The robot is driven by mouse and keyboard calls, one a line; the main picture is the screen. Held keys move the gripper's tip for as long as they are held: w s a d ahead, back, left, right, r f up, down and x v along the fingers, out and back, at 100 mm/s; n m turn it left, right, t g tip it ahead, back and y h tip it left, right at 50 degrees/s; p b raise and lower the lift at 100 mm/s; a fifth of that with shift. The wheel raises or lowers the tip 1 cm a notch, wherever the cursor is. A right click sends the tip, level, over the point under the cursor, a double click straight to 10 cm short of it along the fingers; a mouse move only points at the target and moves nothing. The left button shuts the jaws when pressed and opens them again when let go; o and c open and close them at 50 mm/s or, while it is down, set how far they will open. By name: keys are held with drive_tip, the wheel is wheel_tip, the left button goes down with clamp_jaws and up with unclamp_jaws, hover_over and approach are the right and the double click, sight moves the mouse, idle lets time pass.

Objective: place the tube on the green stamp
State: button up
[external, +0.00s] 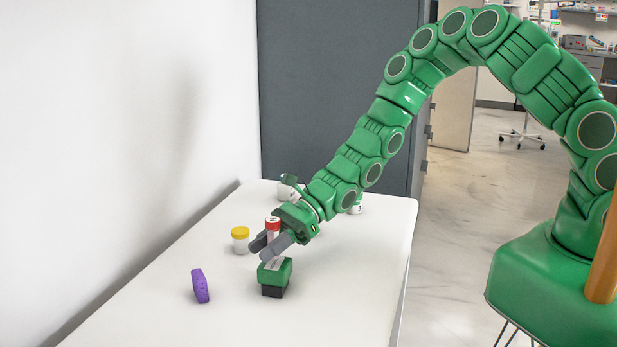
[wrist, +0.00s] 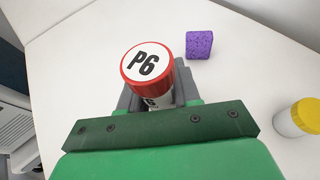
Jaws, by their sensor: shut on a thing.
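The tube, white with a red cap marked "P6", is held upright between the grey fingers of my gripper (external: 267,245). Its red cap (external: 272,224) shows beside the fingers in the external view, and the wrist view shows the cap (wrist: 147,63) from above. My gripper (wrist: 155,95) is shut on the tube. The green stamp (external: 275,273), a green block on a dark base with a pale label on top, stands on the table just in front of and below the fingers. It is not seen in the wrist view. The gap between tube and stamp is hard to judge.
A yellow-capped white jar (external: 240,244) stands left of my gripper. A purple sponge (external: 200,286) stands nearer the front left. White items (external: 289,190) are partly hidden behind my gripper. The white table (external: 340,310) is clear right of the stamp; a wall borders its left side.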

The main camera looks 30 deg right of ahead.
drive_tip(key=shift+f, duration=0.45)
drive_tip(key=shift+f, duration=0.15)
drive_tip(key=o, duration=1)
drive_tip(key=shift+d+r, duration=0.1)
drive_tip(key=shift+r, duration=0.1)
drive_tip(key=shift+v, duration=5.95)
drive_tip(key=shift+r, duration=0.1)
